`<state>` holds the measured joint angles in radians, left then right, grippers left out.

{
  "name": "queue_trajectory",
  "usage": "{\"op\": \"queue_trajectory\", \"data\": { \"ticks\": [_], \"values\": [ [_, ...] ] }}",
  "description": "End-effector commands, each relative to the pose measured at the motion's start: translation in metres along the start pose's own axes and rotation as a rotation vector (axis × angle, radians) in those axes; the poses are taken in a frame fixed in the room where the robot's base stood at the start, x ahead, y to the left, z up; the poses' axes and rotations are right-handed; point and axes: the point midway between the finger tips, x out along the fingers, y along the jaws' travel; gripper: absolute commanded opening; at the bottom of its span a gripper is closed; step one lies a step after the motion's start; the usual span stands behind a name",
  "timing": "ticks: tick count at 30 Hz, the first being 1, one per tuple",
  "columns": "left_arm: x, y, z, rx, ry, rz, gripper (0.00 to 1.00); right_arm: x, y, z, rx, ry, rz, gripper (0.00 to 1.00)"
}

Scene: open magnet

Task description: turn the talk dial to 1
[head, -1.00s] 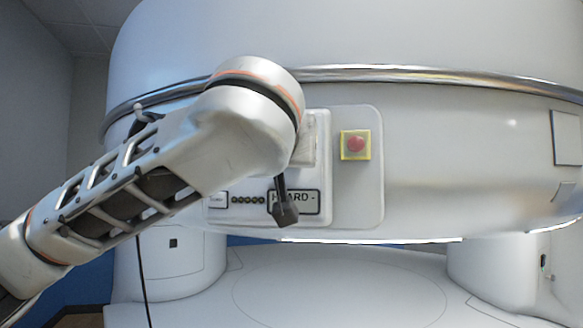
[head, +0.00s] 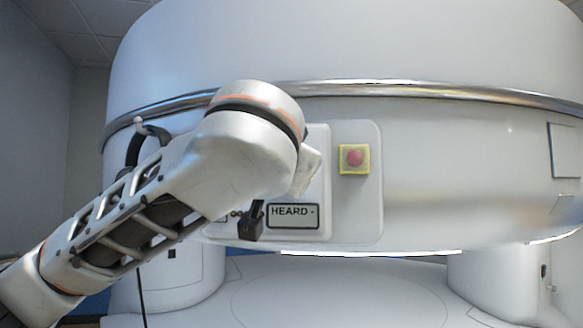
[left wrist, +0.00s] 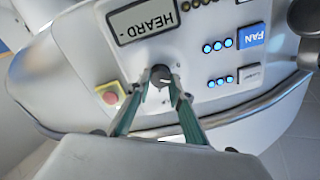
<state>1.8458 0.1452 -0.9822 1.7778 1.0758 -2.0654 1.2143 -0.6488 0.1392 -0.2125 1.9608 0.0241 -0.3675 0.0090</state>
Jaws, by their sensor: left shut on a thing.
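A round black dial (left wrist: 160,76) with a small white mark sits on the pale panel in the left wrist view. I cannot read a label or number for it. My left gripper (left wrist: 161,84) is shut on the dial, with a green-grey finger on each side of it. In the head view my left arm covers the dial, and only a dark part of the left gripper (head: 251,222) shows below the wrist. A display reading "HEARD -" (head: 292,211) is just right of it; it also shows upside down in the left wrist view (left wrist: 143,20). My right gripper is not in view.
A red button on a yellow base (head: 355,158) is right of the panel; it also shows in the left wrist view (left wrist: 110,97). A blue FAN label (left wrist: 251,36) and lit blue lights (left wrist: 217,46) are on the panel. The white magnet housing (head: 460,180) surrounds it.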

Motion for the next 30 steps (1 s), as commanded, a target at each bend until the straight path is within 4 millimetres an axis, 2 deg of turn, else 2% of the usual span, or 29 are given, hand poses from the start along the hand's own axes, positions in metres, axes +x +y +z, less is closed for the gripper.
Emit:
{"op": "queue_trajectory", "data": {
  "ticks": [8,9,11,23,26,30],
  "values": [
    [0.000,0.000,0.000,0.000,0.000,0.000,0.00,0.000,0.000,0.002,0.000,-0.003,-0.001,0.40],
    [0.000,0.000,0.000,0.000,0.000,0.000,0.23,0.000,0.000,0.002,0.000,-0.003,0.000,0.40],
    [0.000,0.000,0.000,0.000,0.000,0.000,0.37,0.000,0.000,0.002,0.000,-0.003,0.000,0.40],
    [-0.003,0.000,0.000,0.000,0.000,0.001,0.37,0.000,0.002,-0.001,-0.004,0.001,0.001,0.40],
    [-0.011,0.001,0.000,-0.001,0.001,0.002,0.37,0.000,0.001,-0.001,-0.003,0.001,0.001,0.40],
    [-0.033,0.001,-0.001,0.001,0.004,0.002,0.37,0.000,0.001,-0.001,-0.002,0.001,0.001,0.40]
  ]
}}
